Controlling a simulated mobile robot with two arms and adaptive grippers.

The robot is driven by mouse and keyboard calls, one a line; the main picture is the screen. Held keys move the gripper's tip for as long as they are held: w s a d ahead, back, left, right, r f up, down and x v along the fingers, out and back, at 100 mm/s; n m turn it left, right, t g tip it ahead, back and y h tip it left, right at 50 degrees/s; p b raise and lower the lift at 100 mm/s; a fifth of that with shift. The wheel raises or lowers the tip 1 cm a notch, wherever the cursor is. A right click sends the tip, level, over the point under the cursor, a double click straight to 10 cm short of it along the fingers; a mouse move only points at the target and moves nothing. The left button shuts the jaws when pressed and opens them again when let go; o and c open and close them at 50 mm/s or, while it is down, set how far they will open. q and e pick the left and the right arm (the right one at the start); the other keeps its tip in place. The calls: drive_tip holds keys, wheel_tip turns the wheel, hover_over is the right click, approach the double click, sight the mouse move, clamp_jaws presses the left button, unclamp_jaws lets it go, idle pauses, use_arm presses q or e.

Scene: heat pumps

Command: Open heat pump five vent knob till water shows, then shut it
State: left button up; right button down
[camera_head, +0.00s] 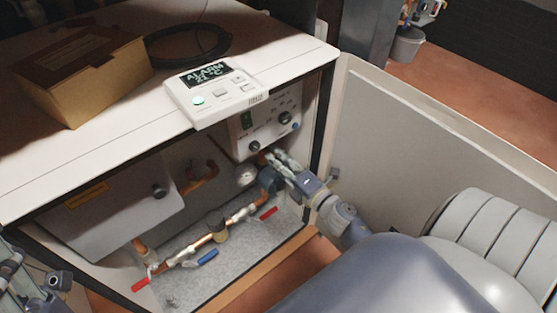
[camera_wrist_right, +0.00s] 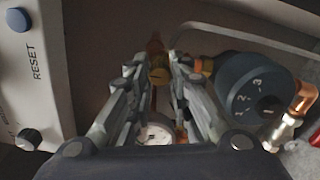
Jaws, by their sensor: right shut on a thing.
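The heat pump (camera_head: 295,58) is a white cabinet with its front open; no number on it is readable. My right gripper (camera_head: 272,160) reaches inside, just below the control panel. In the right wrist view its fingers (camera_wrist_right: 160,72) are shut on a small brass fitting, which looks like the vent knob (camera_wrist_right: 157,76). The fingers partly hide it, and I see no water around it. A white round gauge (camera_wrist_right: 158,133) shows between the fingers, lower down. My left gripper (camera_head: 35,278) is at the bottom left, cut off by the frame edge.
A controller (camera_head: 218,95) reading ALARM lies at the cabinet's front edge. A blue numbered dial (camera_wrist_right: 255,95) and copper pipes (camera_head: 205,238) sit close by. An open panel (camera_head: 420,150) stands at the right.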

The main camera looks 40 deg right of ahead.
drive_tip(key=c, duration=1.4)
unclamp_jaws()
drive_tip(key=shift+d, duration=0.1)
drive_tip(key=s, duration=0.8)
drive_tip(key=s+d, duration=0.1)
drive_tip(key=s, duration=0.3)
